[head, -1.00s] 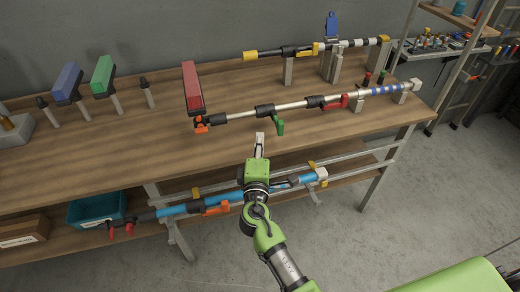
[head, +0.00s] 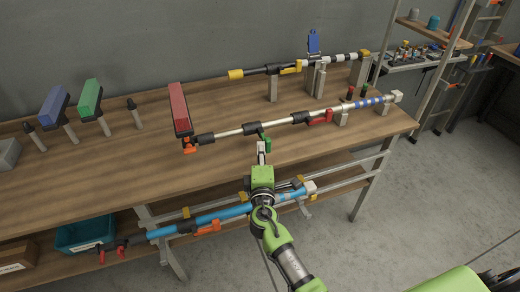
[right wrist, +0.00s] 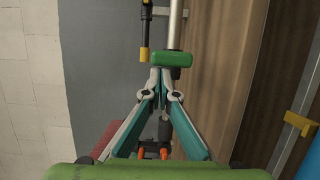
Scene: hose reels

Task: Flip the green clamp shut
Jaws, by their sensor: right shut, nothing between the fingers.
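The green clamp (head: 267,144) is a short lever hanging from a black collar (head: 252,128) on the silver pole (head: 280,124) above the workbench. It sticks out from the pole toward me, not lying along it. In the right wrist view the green clamp (right wrist: 172,59) lies crosswise just beyond the fingertips. My right gripper (head: 261,150) is shut and empty, its tips right beside the lever on its near left side. I cannot tell whether they touch. My left gripper is not in view.
A red clamp (head: 320,117) lies along the same pole to the right. A red block (head: 179,109) stands at the pole's left end, by an orange piece (head: 189,145). A second pole with a yellow end (head: 236,75) runs behind. A blue pole (head: 220,213) lies below the benchtop.

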